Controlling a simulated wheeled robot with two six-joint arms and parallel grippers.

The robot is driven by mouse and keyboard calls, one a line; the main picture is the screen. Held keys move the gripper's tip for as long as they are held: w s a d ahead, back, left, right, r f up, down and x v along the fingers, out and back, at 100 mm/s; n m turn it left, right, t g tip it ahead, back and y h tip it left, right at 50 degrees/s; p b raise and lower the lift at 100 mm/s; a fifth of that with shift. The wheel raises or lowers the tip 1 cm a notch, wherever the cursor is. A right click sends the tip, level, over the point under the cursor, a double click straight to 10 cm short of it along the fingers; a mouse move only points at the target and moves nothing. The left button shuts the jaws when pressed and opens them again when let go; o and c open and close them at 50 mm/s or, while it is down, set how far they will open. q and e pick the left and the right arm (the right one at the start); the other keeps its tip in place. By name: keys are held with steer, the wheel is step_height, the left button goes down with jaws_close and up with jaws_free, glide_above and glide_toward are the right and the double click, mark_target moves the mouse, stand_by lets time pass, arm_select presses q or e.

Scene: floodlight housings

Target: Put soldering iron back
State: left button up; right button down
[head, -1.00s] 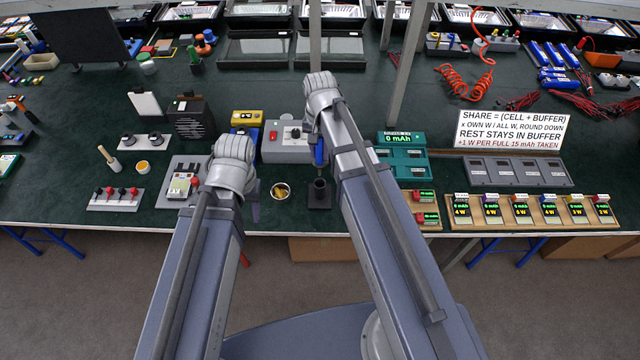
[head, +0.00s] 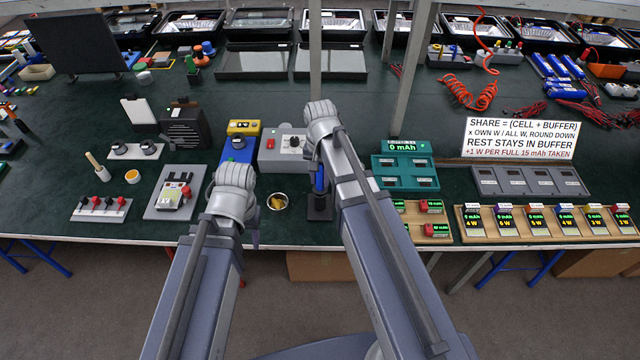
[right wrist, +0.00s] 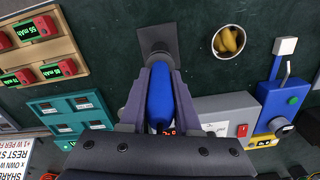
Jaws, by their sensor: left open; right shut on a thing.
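The soldering iron's blue handle (head: 320,178) is upright between the fingers of my right gripper (head: 319,168). The right wrist view shows the handle (right wrist: 160,98) clamped between the two dark fingers (right wrist: 160,75). The dark iron stand (head: 319,212) is directly below it, and its plate (right wrist: 156,38) shows past the fingertips. The iron's lower end meets the stand's tube in the head view; how deep it sits is hidden. My left gripper (head: 254,228) is open and empty near the table's front edge, mostly hidden by its wrist.
A cup with yellow-brown filling (head: 278,202) stands just left of the stand. Behind are a grey box with a knob (head: 283,150) and a blue-yellow device (head: 238,150). A teal charger (head: 404,172) and battery racks (head: 540,222) are right.

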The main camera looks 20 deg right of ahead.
arm_select(q)
steer(key=shift+f, duration=0.25)
arm_select(e)
steer(key=shift+f, duration=0.2)
steer(key=shift+f, duration=0.35)
steer(key=c, duration=0.6)
jaws_free()
arm_select(q)
steer(key=shift+f, duration=0.3)
arm_select(e)
steer(key=shift+r, duration=0.1)
step_height(320, 180, up, 13)
steer(key=p, duration=1.2)
steer(key=shift+f, duration=0.2)
arm_select(q)
step_height(320, 180, up, 13)
steer(key=shift+f, duration=0.2)
arm_select(e)
steer(key=s+a+n, duration=0.3)
steer(key=s, duration=0.1)
steer(key=s+a+n, duration=0.3)
steer(key=s+a, duration=0.1)
steer(key=s, duration=0.1)
steer(key=s+a+n+h, duration=0.1)
steer(key=s+a+n, duration=0.2)
steer(key=s+n, duration=0.1)
steer(key=shift+s+a, duration=0.25)
steer(key=shift+s, duration=0.4)
